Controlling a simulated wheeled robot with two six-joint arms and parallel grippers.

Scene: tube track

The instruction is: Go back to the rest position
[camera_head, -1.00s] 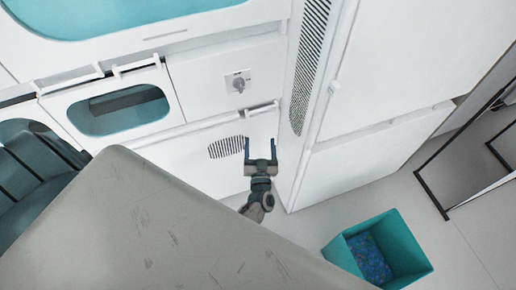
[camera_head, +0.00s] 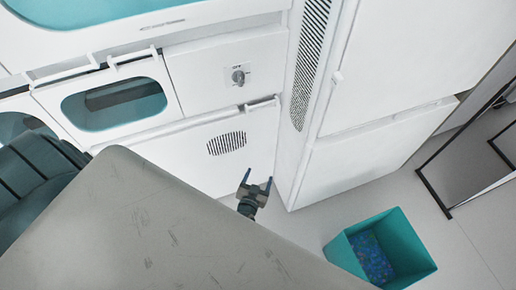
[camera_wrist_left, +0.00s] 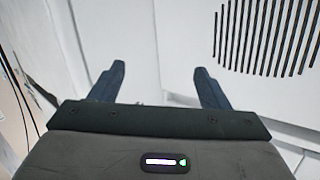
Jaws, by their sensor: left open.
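My left gripper (camera_head: 257,183) shows just past the edge of the large grey surface in the head view, in front of the white cabinet fronts. Its two blue-grey fingers are apart with nothing between them. In the left wrist view the same gripper (camera_wrist_left: 158,85) is open and empty, with white panels behind it. Most of the left arm is hidden behind the grey surface. My right gripper is in neither view.
A white cabinet wall (camera_head: 185,160) with a vent and a knob stands ahead. A tall white cabinet (camera_head: 375,160) is on the right. A teal bin (camera_head: 405,242) with something blue inside stands on the floor. A dark-framed panel (camera_head: 470,160) is at far right.

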